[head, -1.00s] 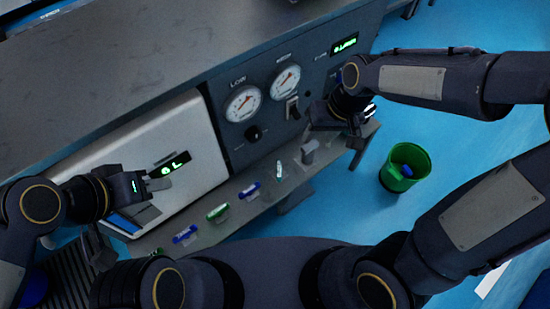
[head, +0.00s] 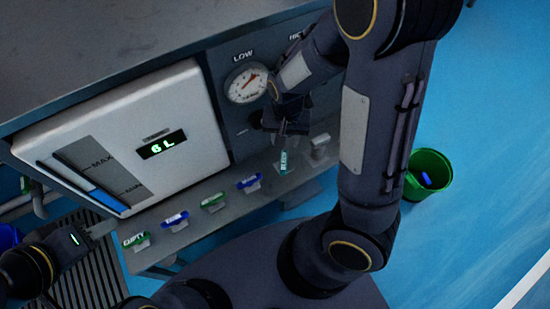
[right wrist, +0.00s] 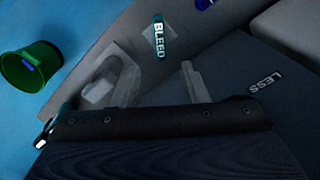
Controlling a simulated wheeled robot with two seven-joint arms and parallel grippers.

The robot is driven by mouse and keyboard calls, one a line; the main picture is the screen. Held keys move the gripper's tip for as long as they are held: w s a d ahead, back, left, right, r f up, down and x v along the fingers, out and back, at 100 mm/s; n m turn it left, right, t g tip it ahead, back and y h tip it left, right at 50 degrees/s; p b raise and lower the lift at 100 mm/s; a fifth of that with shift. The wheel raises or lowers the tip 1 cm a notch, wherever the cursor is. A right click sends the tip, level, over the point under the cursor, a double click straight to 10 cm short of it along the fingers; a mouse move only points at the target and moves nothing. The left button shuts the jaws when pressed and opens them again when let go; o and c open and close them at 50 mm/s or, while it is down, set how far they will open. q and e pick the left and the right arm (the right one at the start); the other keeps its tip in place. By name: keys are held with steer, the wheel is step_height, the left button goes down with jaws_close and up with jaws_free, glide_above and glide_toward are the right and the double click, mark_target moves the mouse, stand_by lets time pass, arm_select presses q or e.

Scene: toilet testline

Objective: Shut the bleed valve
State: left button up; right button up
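The bleed valve handle (head: 283,162) has a teal tag on the sloping shelf below the panel. It stands crosswise to the other tagged handles in the row. In the right wrist view the tag reads BLEED (right wrist: 159,40) and lies beyond the fingertips, apart from them. My right gripper (head: 284,128) hangs just above the handle in front of the panel. Its two fingers (right wrist: 160,80) are spread, with nothing between them. My left gripper (head: 98,229) is at the lower left, near the EMPTY handle; its finger gap is unclear.
Other tagged handles, including EMPTY (head: 134,240), line the shelf. A grey knob (head: 320,145) stands right of the bleed handle. The white tank front (head: 185,110) displays 6L. A LOW gauge (head: 247,83) sits on the panel. A green bucket (head: 430,165) stands on the blue floor.

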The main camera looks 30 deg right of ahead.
mark_target(284, 161)
step_height(284, 161, down, 12)
steer(key=b, duration=0.6)
steer(key=shift+c, duration=0.3)
jaws_close()
steer(key=shift+m, duration=0.3)
steer(key=m+p, duration=0.3)
steer(key=m, duration=0.1)
steer(key=shift+r+m, duration=0.15)
steer(key=shift+m, duration=0.15)
steer(key=m+p, duration=0.3)
steer(key=m, duration=0.2)
steer(key=shift+m, duration=0.3)
